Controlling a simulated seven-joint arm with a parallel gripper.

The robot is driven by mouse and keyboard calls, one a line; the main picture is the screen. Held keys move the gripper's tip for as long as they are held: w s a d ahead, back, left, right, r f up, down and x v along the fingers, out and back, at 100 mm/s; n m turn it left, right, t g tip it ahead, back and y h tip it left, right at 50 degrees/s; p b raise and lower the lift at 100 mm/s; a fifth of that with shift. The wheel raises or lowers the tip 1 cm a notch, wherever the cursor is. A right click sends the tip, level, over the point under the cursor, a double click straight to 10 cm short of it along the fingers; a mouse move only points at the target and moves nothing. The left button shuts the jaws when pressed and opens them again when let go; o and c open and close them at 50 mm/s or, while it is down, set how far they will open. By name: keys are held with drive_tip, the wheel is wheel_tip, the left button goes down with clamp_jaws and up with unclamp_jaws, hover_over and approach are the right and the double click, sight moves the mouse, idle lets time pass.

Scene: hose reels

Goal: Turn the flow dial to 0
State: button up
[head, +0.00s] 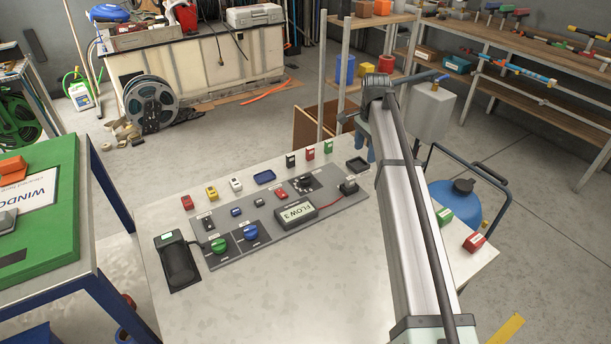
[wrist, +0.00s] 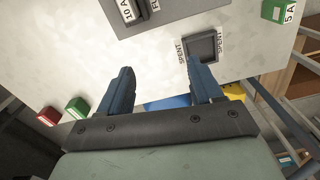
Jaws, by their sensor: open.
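A grey control panel (head: 232,258) lies on the pale bench top. On it, a display box (head: 297,213) reads "FLOW 3". Behind the box is a small dark dial (head: 303,184) with white marks around it; its exact pointing is too small to read, and I cannot tell for sure that it is the flow dial. A green knob (head: 219,246) and a blue knob (head: 250,232) sit at the panel's front left. My gripper (wrist: 160,84) is open and empty above the bench, right of the panel, near a dark "SPENT" tray (wrist: 203,46). The dial is not in the wrist view.
Several coloured blocks, such as a red one (head: 187,202) and a green one (head: 445,215), stand around the panel. A black handset-like object (head: 177,262) lies left. The front bench is clear.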

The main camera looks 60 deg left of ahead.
sight(305, 177)
drive_tip(key=s+a+r+n, duration=0.2)
drive_tip(key=s+a, duration=0.2)
drive_tip(key=s, duration=0.4)
drive_tip(key=s+a+r+n, duration=0.2)
drive_tip(key=s+a+r, duration=0.15)
drive_tip(key=s, duration=0.55)
drive_tip(key=f, duration=1.4)
drive_tip(key=shift+w+a+f, duration=0.15)
drive_tip(key=shift+a+f, duration=0.05)
drive_tip(key=shift+f, duration=0.2)
drive_tip(key=c, duration=1.1)
drive_tip(key=shift+o, duration=0.2)
